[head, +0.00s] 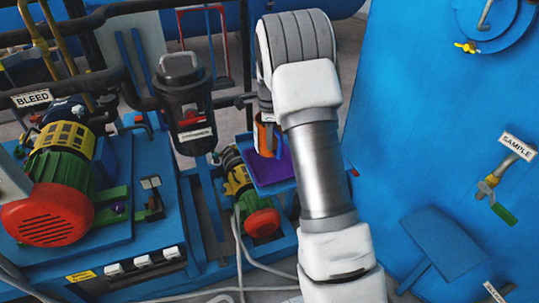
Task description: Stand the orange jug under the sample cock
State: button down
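The orange jug (264,137) is in the middle of the head view, partly hidden behind my arm. It is upright, on or just above a purple pad (262,180). My gripper (266,117) is at the jug's upper part, pointing down. Its fingers are small and mostly covered, so I cannot tell whether they grip the jug. The sample cock (489,186), with a green handle and a SAMPLE label, sticks out of the blue panel at the right. A flat blue shelf (444,244) is below it and to its left, with nothing on it.
A red, green and yellow motor pump (50,205) stands on the blue skid at the left, under a BLEED label (31,98). A dark filter housing (186,105) is left of my gripper. A second, smaller motor (262,222) is below the pad. Grey cables cross the floor.

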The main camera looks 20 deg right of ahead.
aim_at(270, 154)
jog(key=shift+f, duration=2.5)
jog(key=shift+f, duration=0.3)
jog(key=c, duration=1.1)
grip_release()
jog(key=shift+r, duration=0.1)
